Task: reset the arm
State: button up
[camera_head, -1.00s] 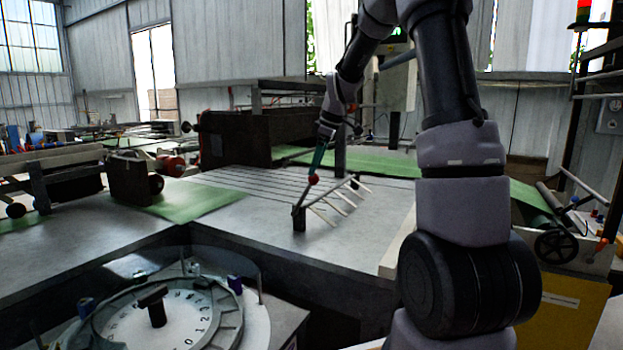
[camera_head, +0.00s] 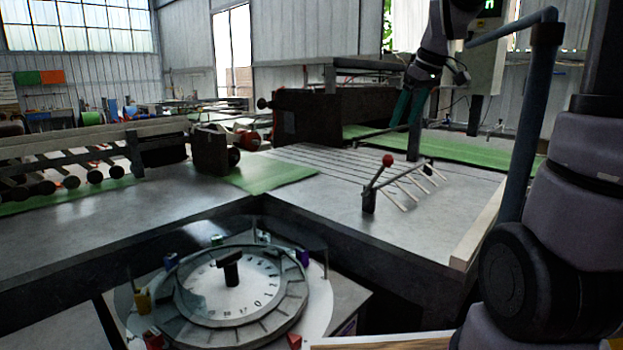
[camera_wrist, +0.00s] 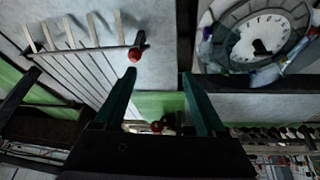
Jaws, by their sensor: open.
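My gripper (camera_head: 410,106) is at the upper right of the head view, above the far part of the grey machine table (camera_head: 225,222). Its two green fingers are apart, with nothing between them. In the wrist view my gripper (camera_wrist: 158,100) also shows open and empty. A lever with a red ball knob (camera_head: 388,160) stands on the table, below and in front of the gripper and apart from it. The red knob also shows in the wrist view (camera_wrist: 136,53), above the left finger.
A numbered round dial (camera_head: 232,288) sits in a recess at the front. A rack of thin pale bars (camera_head: 412,190) stands beside the lever. A blue pipe post (camera_head: 525,120) rises at the right. Green sheets (camera_head: 265,172) lie on the table. A dark machine block (camera_head: 335,117) stands behind.

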jog(key=s+a+r+m+t, duration=0.1)
jog(key=s+m+t, duration=0.1)
jog(key=s+m, duration=0.9)
jog(key=shift+s+r+t, duration=0.25)
jog(key=shift+s+t, duration=0.15)
jog(key=shift+s, duration=4.15)
